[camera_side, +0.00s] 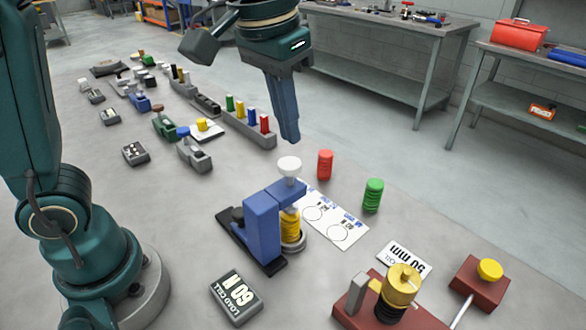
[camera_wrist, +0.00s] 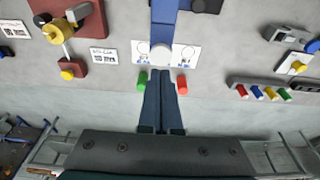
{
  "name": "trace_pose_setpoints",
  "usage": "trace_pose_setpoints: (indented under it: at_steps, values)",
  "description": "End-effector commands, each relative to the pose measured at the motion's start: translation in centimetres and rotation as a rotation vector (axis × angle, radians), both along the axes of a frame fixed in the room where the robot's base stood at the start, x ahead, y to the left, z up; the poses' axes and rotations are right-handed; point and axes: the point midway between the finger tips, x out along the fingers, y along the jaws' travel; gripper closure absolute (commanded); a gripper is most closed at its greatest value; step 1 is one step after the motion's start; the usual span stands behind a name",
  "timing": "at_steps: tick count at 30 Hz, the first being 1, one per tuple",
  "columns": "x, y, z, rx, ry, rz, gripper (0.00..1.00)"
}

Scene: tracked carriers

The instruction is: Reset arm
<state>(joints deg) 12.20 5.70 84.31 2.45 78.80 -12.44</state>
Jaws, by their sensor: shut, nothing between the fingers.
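My gripper (camera_side: 289,138) hangs in the air above the table, its two long fingers pressed together and empty. In the wrist view the gripper (camera_wrist: 167,73) points toward the blue press. The blue press (camera_side: 262,226) stands on a black base, with a white knob (camera_side: 289,166) on top and a yellow ribbed cylinder (camera_side: 291,225) beneath its head. The gripper is above and behind the knob, apart from it. A white printed card (camera_side: 338,229) lies beside the press. A red ribbed cylinder (camera_side: 325,164) and a green one (camera_side: 373,195) stand upright behind the card.
A rack of coloured pegs (camera_side: 249,125) stands to the left. A load cell block (camera_side: 236,297) lies in front. A red-based fixture with a brass drum (camera_side: 401,285) and a red box with a yellow button (camera_side: 489,270) are at right. Workbenches (camera_side: 390,45) stand behind.

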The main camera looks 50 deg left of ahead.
Motion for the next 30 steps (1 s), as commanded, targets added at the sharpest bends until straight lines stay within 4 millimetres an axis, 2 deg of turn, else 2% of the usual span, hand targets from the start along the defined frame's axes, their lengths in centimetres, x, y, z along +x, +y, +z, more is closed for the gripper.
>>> trace_pose_setpoints:
  at_steps: [3, 6, 10, 13, 17, 21, 26, 30]
  values:
    - [0.0, 0.2, 0.3, -0.001, -0.009, 0.007, 1.0]
    - [-0.4, 0.8, 1.4, -0.009, -0.046, 0.024, 1.0]
    - [-2.6, 2.1, 2.3, -0.019, -0.092, 0.058, 1.0]
    - [-4.7, 3.2, 2.1, -0.025, -0.137, 0.075, 1.0]
    - [-7.4, 4.2, 0.7, -0.026, -0.198, 0.078, 1.0]
    - [-9.6, 4.9, -1.6, -0.02, -0.252, 0.069, 1.0]
    - [-11.0, 5.0, -4.2, -0.011, -0.279, 0.044, 1.0]
    - [-11.3, 5.0, -5.5, -0.005, -0.276, 0.015, 1.0]
